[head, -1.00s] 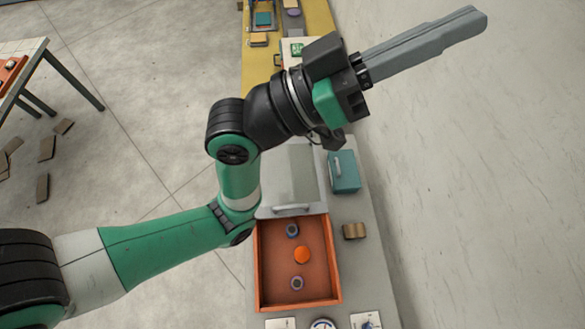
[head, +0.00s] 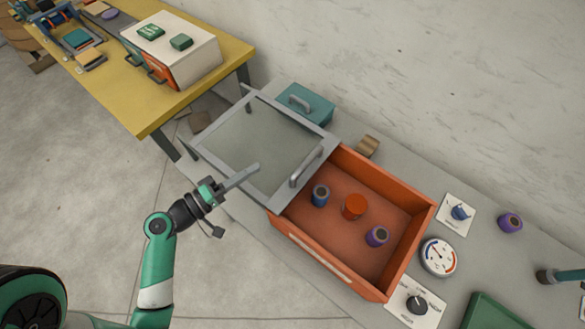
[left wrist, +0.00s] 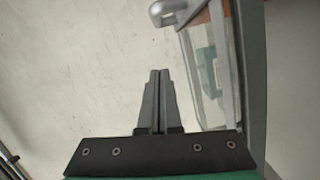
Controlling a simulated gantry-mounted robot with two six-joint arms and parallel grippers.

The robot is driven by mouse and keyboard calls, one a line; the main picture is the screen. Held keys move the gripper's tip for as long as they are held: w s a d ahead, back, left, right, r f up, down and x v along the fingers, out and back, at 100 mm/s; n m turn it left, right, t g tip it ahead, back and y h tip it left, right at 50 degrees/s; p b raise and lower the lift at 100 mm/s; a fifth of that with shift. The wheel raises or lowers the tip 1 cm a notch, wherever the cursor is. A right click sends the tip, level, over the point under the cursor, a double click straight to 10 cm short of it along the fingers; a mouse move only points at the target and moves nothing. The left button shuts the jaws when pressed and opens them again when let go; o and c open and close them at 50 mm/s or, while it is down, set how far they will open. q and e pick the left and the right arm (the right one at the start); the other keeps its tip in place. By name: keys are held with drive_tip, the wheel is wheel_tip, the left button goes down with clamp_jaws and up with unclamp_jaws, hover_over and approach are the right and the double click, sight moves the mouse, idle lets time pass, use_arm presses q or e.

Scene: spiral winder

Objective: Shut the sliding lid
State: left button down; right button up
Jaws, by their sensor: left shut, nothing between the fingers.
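The sliding lid (head: 250,139) is a clear pane in a grey frame with a grey bar handle (head: 307,166) near its right edge. It lies to the upper left of the orange box (head: 328,262), whose top is open. Inside stand a blue cylinder (head: 320,195), an orange one (head: 354,207) and a purple one (head: 377,237). My left gripper (head: 257,168) is shut and empty, its tips by the lid's near side, left of the handle; contact is unclear. In the left wrist view its fingers (left wrist: 158,73) are together, and the lid frame (left wrist: 252,65) is to the right.
A teal box (head: 306,103) and brown block (head: 368,146) sit behind the lid and orange box. A dial (head: 438,257), knob panel (head: 416,304) and purple jar (head: 510,223) are to the right. A yellow table (head: 160,110) stands upper left. Floor is clear left of my gripper.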

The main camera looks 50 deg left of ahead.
use_arm(q)
drive_tip(key=shift+s+a, duration=0.1)
drive_tip(key=shift+a, duration=0.1)
drive_tip(key=shift+w+d+f+b, duration=0.1)
drive_tip(key=shift+w+f+b, duration=0.05)
drive_tip(key=shift+w+b, duration=0.35)
drive_tip(key=shift+w+d+f+b, duration=0.1)
drive_tip(key=shift+w+b, duration=0.3)
drive_tip(key=shift+w, duration=0.15)
hover_over(293, 161)
drive_tip(key=s+a, duration=0.2)
drive_tip(key=s, duration=0.2)
drive_tip(key=shift+d+r, duration=0.15)
drive_tip(key=shift+d, duration=0.05)
drive_tip(key=d, duration=0.1)
drive_tip(key=w+d, duration=0.1)
drive_tip(key=d, duration=0.1)
drive_tip(key=shift+w+f, duration=0.3)
drive_tip(key=shift+f, duration=0.05)
drive_tip(key=shift+d, duration=0.35)
drive_tip(key=shift+w, duration=0.1)
drive_tip(key=shift+d+p, duration=0.15)
drive_tip(key=shift+p, duration=0.2)
